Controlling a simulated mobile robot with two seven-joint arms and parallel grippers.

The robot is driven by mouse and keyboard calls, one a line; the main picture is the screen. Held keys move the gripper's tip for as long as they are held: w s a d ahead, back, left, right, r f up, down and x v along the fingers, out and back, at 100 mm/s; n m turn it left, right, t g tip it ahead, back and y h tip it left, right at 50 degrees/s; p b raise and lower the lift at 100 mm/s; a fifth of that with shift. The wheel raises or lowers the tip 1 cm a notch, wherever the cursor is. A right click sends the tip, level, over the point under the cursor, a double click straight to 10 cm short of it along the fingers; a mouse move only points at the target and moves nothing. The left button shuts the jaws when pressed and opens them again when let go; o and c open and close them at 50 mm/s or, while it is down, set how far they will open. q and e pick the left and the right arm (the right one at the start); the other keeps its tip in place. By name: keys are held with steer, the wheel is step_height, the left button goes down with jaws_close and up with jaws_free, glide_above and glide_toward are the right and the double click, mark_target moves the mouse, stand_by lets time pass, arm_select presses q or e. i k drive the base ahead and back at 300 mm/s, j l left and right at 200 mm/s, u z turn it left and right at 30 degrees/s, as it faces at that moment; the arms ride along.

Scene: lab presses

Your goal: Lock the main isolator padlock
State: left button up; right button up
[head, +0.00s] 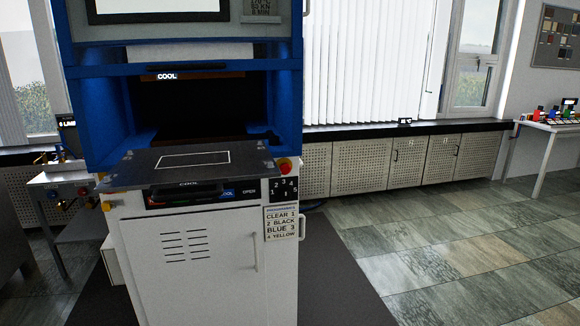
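I cannot make out a padlock in the head view. A red knob on a yellow base (285,165) sits at the right front corner of the blue and white press (205,250); I cannot tell whether it is the main isolator. A small yellow part (106,206) shows at the press's left front edge. Neither of my grippers is in view.
A dark plate with a white rectangle (188,165) juts from the press opening. A side bench (62,172) with brass fittings stands at left. Low cabinets (362,166) line the back wall. A white table (548,127) stands at far right. The tiled floor (460,245) at right is clear.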

mark_target(106, 205)
steer(key=i+j, duration=0.1)
steer(key=j, duration=1.6)
steer(key=i+j+z, duration=0.1)
steer(key=j, duration=1.55)
